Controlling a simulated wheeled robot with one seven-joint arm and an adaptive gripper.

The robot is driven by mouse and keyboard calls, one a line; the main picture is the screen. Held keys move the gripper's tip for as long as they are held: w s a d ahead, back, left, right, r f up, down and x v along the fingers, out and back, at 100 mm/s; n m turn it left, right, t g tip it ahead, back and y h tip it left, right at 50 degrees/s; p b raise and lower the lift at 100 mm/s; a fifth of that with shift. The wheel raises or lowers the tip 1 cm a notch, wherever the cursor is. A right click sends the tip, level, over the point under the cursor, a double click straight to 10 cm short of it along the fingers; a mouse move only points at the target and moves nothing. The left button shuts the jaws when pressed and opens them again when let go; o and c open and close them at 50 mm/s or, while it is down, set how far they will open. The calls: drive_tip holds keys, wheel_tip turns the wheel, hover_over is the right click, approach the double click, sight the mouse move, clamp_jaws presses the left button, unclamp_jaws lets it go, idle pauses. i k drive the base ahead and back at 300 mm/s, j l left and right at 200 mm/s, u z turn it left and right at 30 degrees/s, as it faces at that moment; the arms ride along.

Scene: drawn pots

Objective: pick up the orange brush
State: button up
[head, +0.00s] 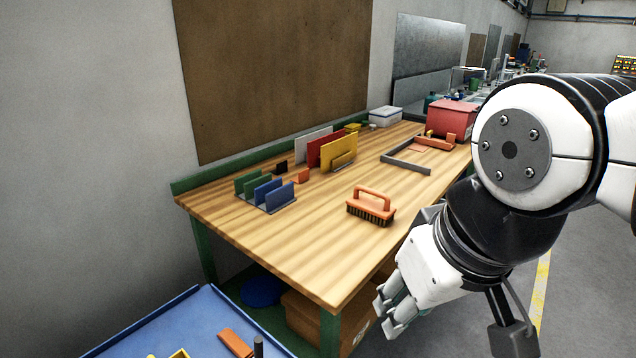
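The orange brush (371,206) stands bristles down on the wooden workbench (300,260), near its front edge. It has an orange arched handle on top and dark bristles below. My gripper (387,318) is at the lower middle of the head view, in front of the bench edge and nearer to me than the brush. It is apart from the brush and points down and to the left. Its fingers show from the side and partly overlap, so I cannot tell how far apart they are. I see nothing held in it.
Green and blue holders (266,194) stand left of the brush. Red, yellow and white upright panels (338,152) stand behind it. A grey angled bar (406,164) and a red box (451,119) lie farther back. A blue tray (200,315) is at the lower left.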

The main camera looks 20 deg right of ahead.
sight(380, 213)
drive_tip(key=z, duration=0.45)
drive_tip(key=u, duration=1.45)
drive_tip(key=z, duration=1.45)
drive_tip(key=l+u, duration=0.1)
drive_tip(key=l, duration=0.8)
drive_tip(key=i+l, duration=0.2)
drive_tip(key=l, duration=0.15)
drive_tip(key=i+l+u, duration=0.1)
drive_tip(key=l, duration=0.25)
drive_tip(key=i+l, duration=0.2)
drive_tip(key=l, duration=0.15)
drive_tip(key=i+j+u, duration=0.2)
drive_tip(key=i, duration=0.6)
drive_tip(key=l, duration=0.1)
